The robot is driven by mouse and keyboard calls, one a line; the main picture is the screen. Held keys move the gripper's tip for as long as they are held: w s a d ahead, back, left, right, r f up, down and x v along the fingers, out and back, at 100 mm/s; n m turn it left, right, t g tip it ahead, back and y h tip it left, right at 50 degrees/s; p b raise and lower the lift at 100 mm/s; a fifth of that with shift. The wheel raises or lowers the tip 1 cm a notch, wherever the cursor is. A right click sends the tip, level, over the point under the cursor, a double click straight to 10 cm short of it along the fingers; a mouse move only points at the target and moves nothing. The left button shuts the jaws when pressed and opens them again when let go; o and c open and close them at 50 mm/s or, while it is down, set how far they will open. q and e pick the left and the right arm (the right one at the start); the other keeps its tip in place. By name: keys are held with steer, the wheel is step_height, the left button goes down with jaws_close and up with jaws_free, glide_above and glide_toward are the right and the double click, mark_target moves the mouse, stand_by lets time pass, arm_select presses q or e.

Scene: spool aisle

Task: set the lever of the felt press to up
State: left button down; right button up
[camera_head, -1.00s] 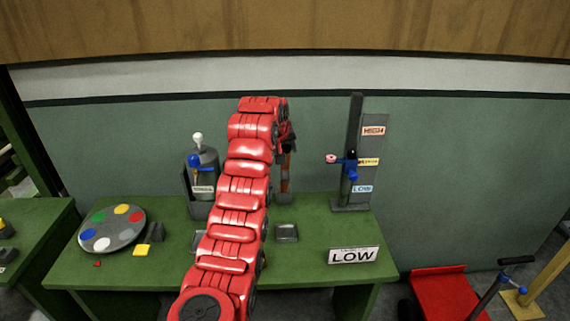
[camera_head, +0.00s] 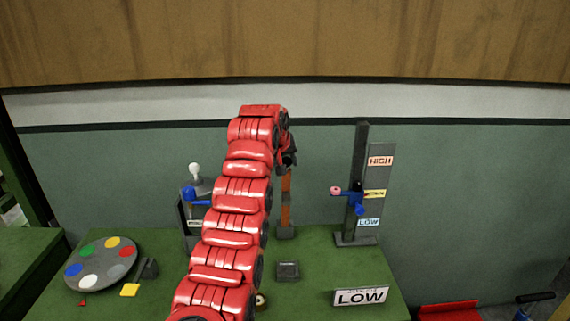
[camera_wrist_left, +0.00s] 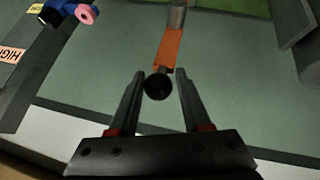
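An orange lever (camera_head: 286,194) with a grey base stands upright at the back of the green table. In the left wrist view the orange lever (camera_wrist_left: 171,47) ends in a black ball knob (camera_wrist_left: 158,86). No label shows on it, so I cannot tell for sure that it is the felt press lever. My left gripper (camera_head: 289,153) is at the lever's top, partly hidden by my red arm. In the wrist view my left gripper (camera_wrist_left: 160,74) is open, its fingers on either side of the knob, with gaps visible. My right gripper is not in view.
Right of the lever stands a post (camera_head: 356,180) with HIGH and LOW labels and a blue slider (camera_head: 355,202). A LOW sign (camera_head: 361,297) is at the front. Left are a white-knobbed device (camera_head: 194,171) and a disc (camera_head: 101,265) with coloured spots.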

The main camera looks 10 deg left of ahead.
arm_select(q)
steer(key=c, duration=0.6)
jaws_free()
steer(key=shift+d, duration=0.25)
steer(key=shift+o, duration=0.7)
steer(key=shift+w+d+f, duration=0.1)
steer(key=shift+w+f, duration=0.05)
steer(key=shift+w, duration=0.05)
steer(key=shift+s+a+r, duration=0.2)
steer(key=shift+s+r, duration=0.05)
steer(key=shift+r, duration=0.05)
steer(key=v, duration=1.6)
steer(key=shift+d+r, duration=0.15)
steer(key=shift+r, duration=0.15)
steer(key=shift+s, duration=0.15)
